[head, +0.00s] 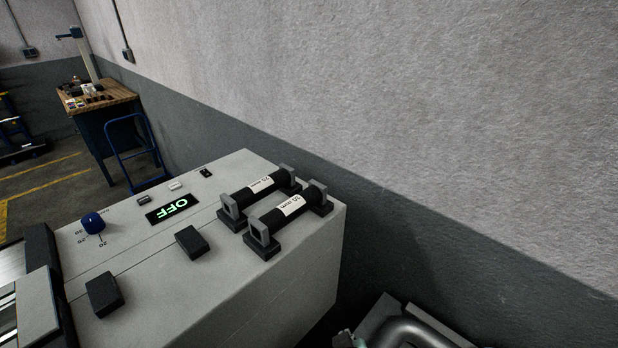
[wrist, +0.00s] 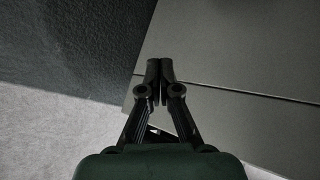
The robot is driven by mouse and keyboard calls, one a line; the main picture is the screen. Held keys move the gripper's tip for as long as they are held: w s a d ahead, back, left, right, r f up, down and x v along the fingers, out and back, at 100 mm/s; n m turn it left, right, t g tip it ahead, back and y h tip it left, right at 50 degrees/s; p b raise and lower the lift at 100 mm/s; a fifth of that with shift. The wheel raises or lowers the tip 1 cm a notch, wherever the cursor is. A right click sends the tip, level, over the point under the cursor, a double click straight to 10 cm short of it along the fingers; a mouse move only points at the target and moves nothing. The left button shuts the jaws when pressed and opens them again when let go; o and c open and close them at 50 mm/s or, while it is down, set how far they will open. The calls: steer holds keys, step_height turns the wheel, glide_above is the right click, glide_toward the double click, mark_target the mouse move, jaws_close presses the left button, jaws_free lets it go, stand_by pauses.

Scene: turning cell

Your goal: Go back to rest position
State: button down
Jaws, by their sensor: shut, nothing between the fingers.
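In the wrist view my gripper (wrist: 160,72) has its two dark fingertips together, with nothing between them. It hangs in front of a plain grey panelled surface, with a dark wall band and a lighter area to its left. In the head view the gripper does not show. A grey metal tube-like part at the bottom edge there looks like part of my arm, but most of it is cut off.
A wooden workbench (head: 97,97) and blue cart (head: 135,150) stand farther back.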

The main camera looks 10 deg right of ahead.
steer(key=s+a+r+m+t+y, duration=0.2)
steer(key=s+a+r+t, duration=0.3)
steer(key=a+r, duration=0.65)
step_height(320, 180, up, 22)
steer(key=a+p, duration=0.1)
steer(key=p, duration=2.2)
steer(key=shift+s+a+r+g, duration=0.25)
steer(key=shift+s+g, duration=0.15)
steer(key=shift+s, duration=0.05)
